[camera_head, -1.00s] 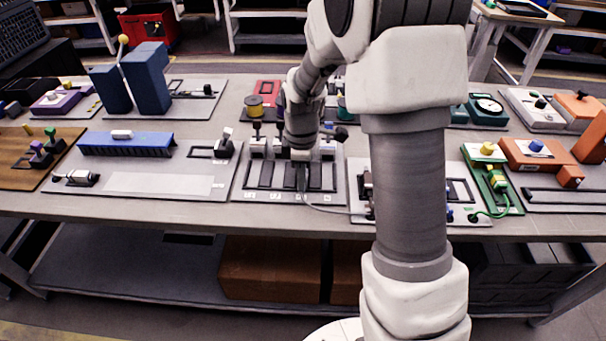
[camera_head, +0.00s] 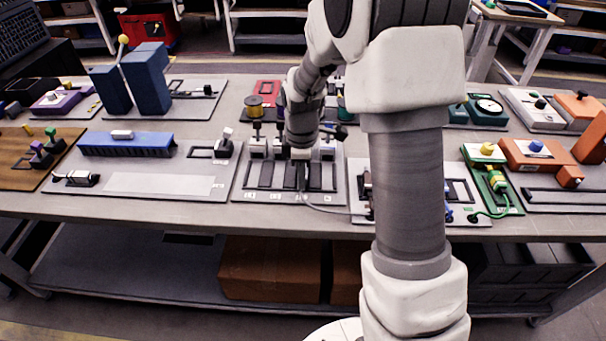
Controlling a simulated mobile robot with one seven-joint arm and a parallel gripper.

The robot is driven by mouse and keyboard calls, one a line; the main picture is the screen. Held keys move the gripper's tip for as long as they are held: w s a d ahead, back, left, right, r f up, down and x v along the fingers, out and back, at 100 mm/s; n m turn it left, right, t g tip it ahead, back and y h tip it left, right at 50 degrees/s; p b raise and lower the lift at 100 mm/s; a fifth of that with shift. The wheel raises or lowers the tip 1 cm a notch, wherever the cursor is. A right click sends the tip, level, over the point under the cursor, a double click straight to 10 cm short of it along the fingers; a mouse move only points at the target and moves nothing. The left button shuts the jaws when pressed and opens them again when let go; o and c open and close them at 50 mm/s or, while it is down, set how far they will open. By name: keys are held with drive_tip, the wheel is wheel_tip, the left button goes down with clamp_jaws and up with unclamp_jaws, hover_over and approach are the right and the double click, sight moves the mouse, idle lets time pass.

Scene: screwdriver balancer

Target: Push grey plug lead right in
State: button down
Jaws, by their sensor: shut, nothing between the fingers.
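The grey lead (camera_head: 335,211) curves from under my gripper across the front of the grey board with dark slots (camera_head: 240,196) to the small device board on the right. My gripper (camera_head: 301,170) points down over the middle of the slotted board, at the lead's left end. The gripper is small and dark here; it looks shut, with nothing held. The lead's plug is hidden or too small to make out, so I cannot tell how deep it sits.
My arm hides part of the device board (camera_head: 463,218) on the right. A blue ribbed block (camera_head: 125,145) stands on the board to the left. A green lead (camera_head: 489,216) lies at the right. Upright black-topped parts stand behind the slots.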

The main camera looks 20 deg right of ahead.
drive_tip(key=shift+w+d+p, duration=0.2)
drive_tip(key=shift+w, duration=0.45)
drive_tip(key=shift+w+d+p, duration=0.15)
drive_tip(key=shift+w+d, duration=0.05)
drive_tip(key=shift+w, duration=0.4)
drive_tip(key=shift+s, duration=0.15)
drive_tip(key=shift+s+a+r, duration=0.1)
drive_tip(key=shift+s+a, duration=0.1)
drive_tip(key=shift+s, duration=0.3)
wheel_tip(320, 180, up, 7)
drive_tip(key=p, duration=0.5)
idle(0.4)
